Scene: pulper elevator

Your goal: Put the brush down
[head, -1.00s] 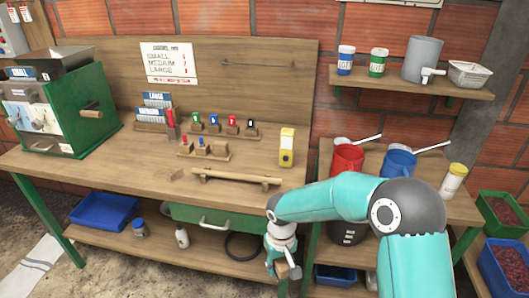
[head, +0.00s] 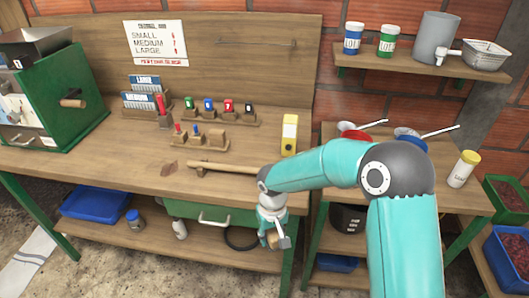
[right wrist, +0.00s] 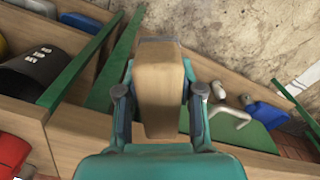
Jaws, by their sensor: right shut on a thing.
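My right gripper (head: 274,236) hangs in front of the workbench's front edge, below the level of its top. It is shut on a wooden block-shaped piece, which looks like the brush (right wrist: 158,85); the piece sits between both fingers in the right wrist view. Its bristles cannot be made out, and in the head view only a small wooden part (head: 273,240) shows at the fingers. The workbench top (head: 110,165) is wooden. My left gripper is not in view.
A wooden rail (head: 225,167) lies near the bench's front edge, behind my right arm. A yellow box (head: 290,134) and small racks of coloured pieces (head: 218,112) stand behind it. A green drawer (head: 180,209) is under the top. The bench's left front is clear.

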